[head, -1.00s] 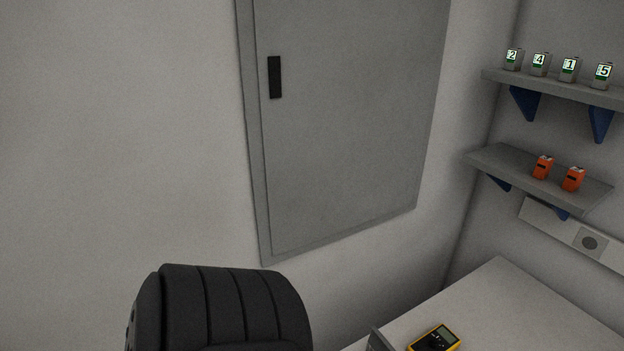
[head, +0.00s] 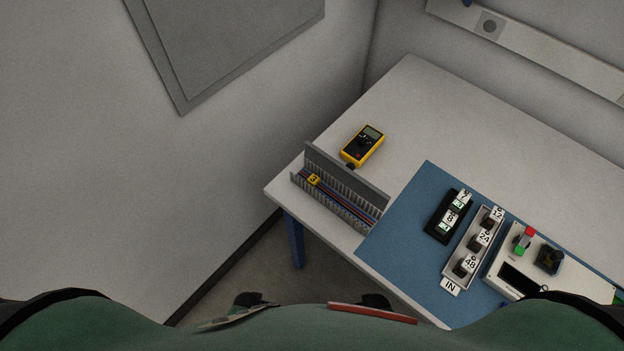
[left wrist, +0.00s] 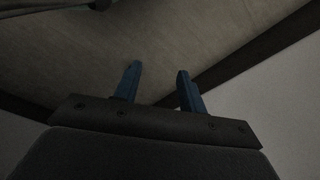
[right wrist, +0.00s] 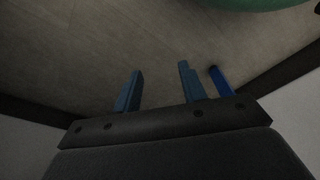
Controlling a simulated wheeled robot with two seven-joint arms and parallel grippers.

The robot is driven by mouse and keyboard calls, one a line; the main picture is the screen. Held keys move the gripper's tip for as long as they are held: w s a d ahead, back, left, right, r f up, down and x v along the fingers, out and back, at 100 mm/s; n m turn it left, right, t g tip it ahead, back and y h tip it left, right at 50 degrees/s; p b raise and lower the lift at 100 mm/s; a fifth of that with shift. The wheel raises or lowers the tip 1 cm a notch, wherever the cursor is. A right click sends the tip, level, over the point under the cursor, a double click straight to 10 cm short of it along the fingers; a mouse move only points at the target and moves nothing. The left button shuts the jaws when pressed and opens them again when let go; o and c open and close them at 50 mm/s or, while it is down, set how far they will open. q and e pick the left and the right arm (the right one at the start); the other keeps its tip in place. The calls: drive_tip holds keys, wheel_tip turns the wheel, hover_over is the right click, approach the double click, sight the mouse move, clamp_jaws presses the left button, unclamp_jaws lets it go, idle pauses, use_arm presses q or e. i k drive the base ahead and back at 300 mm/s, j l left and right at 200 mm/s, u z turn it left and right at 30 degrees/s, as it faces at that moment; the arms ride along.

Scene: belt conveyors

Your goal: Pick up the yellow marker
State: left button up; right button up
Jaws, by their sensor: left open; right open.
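A small yellow marker (head: 313,179) with a dark character on it sits on the wires at the left end of the grey slotted wire duct (head: 347,188), near the table's left edge in the head view. My left gripper (left wrist: 160,68) is open and empty over bare floor in the left wrist view. My right gripper (right wrist: 160,68) is open and empty over the floor in the right wrist view. Neither gripper shows in the head view, and the marker is in neither wrist view.
A yellow multimeter (head: 363,146) lies behind the duct on the white table (head: 420,110). A blue mat (head: 400,235) holds a black numbered block (head: 449,217), a numbered switch row (head: 471,247) and a control box (head: 541,268). A blue table leg (right wrist: 221,82) stands beside my right gripper.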

sight(313, 179)
drive_tip(key=k+j+z, duration=0.1)
drive_tip(key=k+z, duration=0.25)
drive_tip(key=k, duration=0.4)
drive_tip(key=k+z, duration=0.3)
drive_tip(key=k, duration=0.45)
